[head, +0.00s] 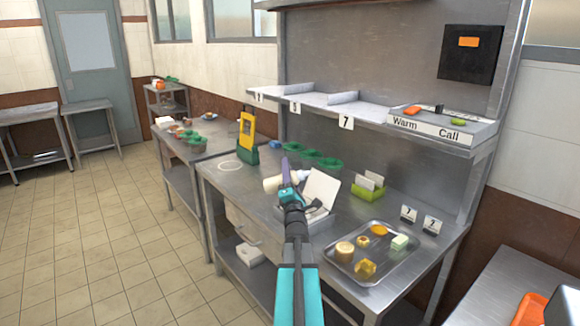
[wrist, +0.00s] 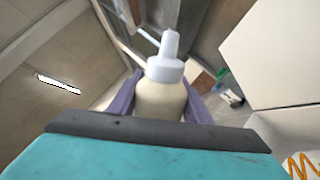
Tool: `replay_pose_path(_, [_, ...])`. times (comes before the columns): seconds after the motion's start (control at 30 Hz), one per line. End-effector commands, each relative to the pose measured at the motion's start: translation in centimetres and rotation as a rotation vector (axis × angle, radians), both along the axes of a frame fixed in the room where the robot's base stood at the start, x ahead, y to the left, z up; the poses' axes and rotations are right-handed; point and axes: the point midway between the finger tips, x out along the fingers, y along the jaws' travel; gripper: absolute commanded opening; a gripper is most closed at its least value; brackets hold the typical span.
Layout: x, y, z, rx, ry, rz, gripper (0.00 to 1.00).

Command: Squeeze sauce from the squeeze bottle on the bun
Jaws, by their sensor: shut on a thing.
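My gripper (head: 286,180) is shut on the squeeze bottle (head: 272,184), held tilted above the counter beside an open white box (head: 322,188). In the wrist view the bottle (wrist: 161,98) has a cream body and a white nozzle cap, between my purple fingers (wrist: 160,98). The box's raised lid (wrist: 275,50) fills the upper right there. At the lower right corner, an orange zigzag line (wrist: 302,166) lies on a pale surface, cut off by the frame edge. I cannot tell whether that surface is the bun. In the head view, my arm and the bottle hide part of the box's inside.
A metal tray (head: 391,277) with several food pieces lies at the right of the counter (head: 235,180). A green holder with white cards (head: 369,188), green bowls (head: 325,163) and a yellow-green stand (head: 247,135) stand behind. A numbered shelf (head: 372,117) hangs above.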

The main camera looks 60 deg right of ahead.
Motion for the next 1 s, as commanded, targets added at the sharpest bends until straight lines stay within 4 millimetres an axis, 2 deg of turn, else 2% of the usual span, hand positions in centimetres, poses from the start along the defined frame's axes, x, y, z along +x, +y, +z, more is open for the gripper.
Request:
replay_pose_path(0.2, [-0.3, -0.2, 0.7, -0.029, 0.056, -0.001, 0.33])
replay_pose_path(1.0, [-1.4, -0.7, 1.1, -0.115, 0.229, 0.0, 0.33])
